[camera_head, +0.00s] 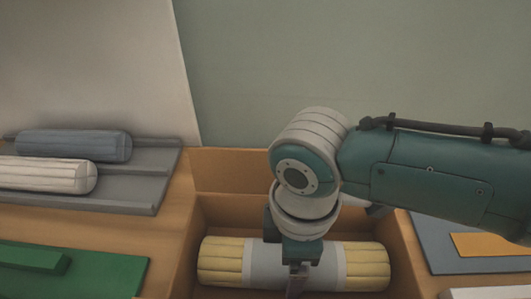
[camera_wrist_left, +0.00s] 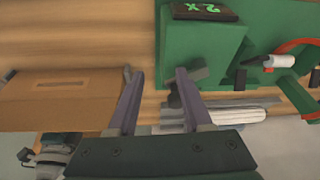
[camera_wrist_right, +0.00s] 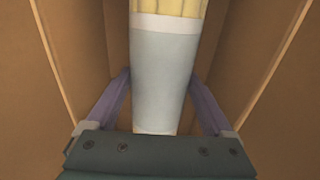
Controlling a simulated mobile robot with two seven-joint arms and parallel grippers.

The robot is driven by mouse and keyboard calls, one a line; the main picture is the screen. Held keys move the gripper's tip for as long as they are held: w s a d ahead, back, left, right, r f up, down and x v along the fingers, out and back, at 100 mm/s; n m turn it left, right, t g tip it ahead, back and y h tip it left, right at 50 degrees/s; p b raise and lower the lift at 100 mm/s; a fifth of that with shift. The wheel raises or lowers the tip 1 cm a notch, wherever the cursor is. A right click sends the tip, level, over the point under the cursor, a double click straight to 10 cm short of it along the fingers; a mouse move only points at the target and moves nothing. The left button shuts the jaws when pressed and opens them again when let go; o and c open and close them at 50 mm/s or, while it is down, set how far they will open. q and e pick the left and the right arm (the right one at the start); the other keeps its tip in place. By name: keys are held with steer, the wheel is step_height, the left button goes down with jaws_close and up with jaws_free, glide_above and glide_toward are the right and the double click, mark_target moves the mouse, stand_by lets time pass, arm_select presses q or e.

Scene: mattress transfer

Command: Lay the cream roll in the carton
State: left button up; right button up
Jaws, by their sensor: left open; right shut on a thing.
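The cream roll (camera_head: 365,264) is pale yellow with a light grey band around its middle. It lies level inside the brown carton (camera_head: 235,170), crosswise between the side walls. My right gripper (camera_head: 299,272) reaches down into the carton and is shut on the grey band. In the right wrist view the roll (camera_wrist_right: 163,70) runs between the two fingers, with carton walls on both sides. Whether the roll touches the carton floor is hidden. My left gripper (camera_wrist_left: 158,85) is open and empty in the left wrist view; it is outside the head view.
A grey tray (camera_head: 120,204) at left holds a blue-grey roll (camera_head: 75,145) and a whitish roll (camera_head: 50,174). A green board (camera_head: 110,275) lies front left, and a grey-blue mat with an orange sheet (camera_head: 490,244) lies right. A green box (camera_wrist_left: 200,55) stands near my left gripper.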

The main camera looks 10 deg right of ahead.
steer(key=shift+f, duration=0.15)
steer(key=o, duration=1.5)
